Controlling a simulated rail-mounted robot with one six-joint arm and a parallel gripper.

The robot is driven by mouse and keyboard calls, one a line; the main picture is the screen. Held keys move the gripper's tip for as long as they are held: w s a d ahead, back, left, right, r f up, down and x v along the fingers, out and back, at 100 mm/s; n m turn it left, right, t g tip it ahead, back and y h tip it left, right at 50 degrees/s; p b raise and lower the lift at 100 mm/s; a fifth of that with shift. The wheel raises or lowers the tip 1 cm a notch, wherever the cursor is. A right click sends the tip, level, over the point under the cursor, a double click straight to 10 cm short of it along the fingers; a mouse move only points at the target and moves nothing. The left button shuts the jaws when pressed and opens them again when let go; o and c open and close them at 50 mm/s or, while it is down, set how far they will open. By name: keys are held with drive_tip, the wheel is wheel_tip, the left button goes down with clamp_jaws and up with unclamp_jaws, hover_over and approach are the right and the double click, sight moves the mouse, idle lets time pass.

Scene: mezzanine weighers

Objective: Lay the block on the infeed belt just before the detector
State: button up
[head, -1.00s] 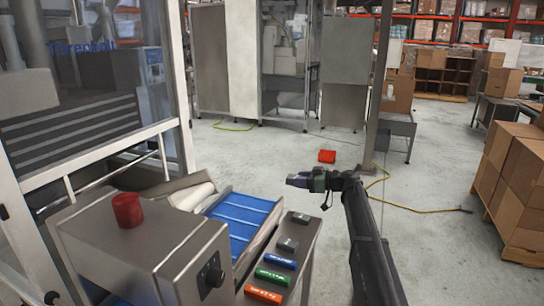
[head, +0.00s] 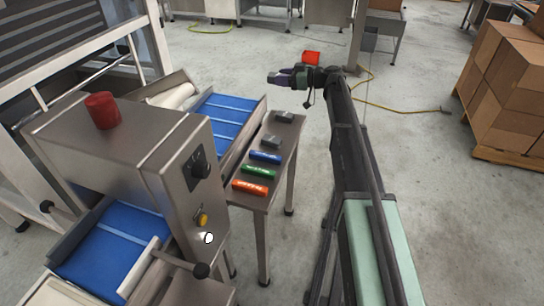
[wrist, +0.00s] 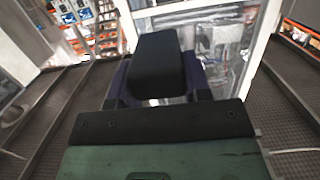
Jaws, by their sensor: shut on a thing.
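My gripper (head: 272,78) is out beyond the far end of the side table in the head view. In the wrist view its purple fingers (wrist: 158,92) are shut on a dark block (wrist: 158,62). The detector is a steel housing (head: 125,140) with a red beacon on top and a knob and lit button on its face. A blue belt (head: 130,222) shows at its near side, and another blue belt (head: 222,118) at its far side. I cannot tell which is the infeed. The gripper is apart from both belts.
The side table (head: 258,205) beside the detector holds blue (head: 265,156), green (head: 258,171) and orange (head: 250,187) bars and two grey pieces (head: 284,117). Stacked cartons (head: 510,90) stand right.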

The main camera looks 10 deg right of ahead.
sight(284, 132)
wheel_tip(284, 132, down, 2)
drive_tip(key=shift+s+d+f, duration=0.1)
drive_tip(key=shift+f, duration=0.1)
drive_tip(key=shift+s+d+r, duration=0.1)
drive_tip(key=shift+d+r, duration=0.15)
drive_tip(key=shift+r, duration=0.05)
drive_tip(key=shift+d+f, duration=0.1)
drive_tip(key=shift+f, duration=0.1)
wheel_tip(284, 132, down, 20)
drive_tip(key=b, duration=2)
drive_tip(key=shift+r, duration=0.3)
drive_tip(key=shift+f, duration=0.2)
drive_tip(key=o, duration=0.9)
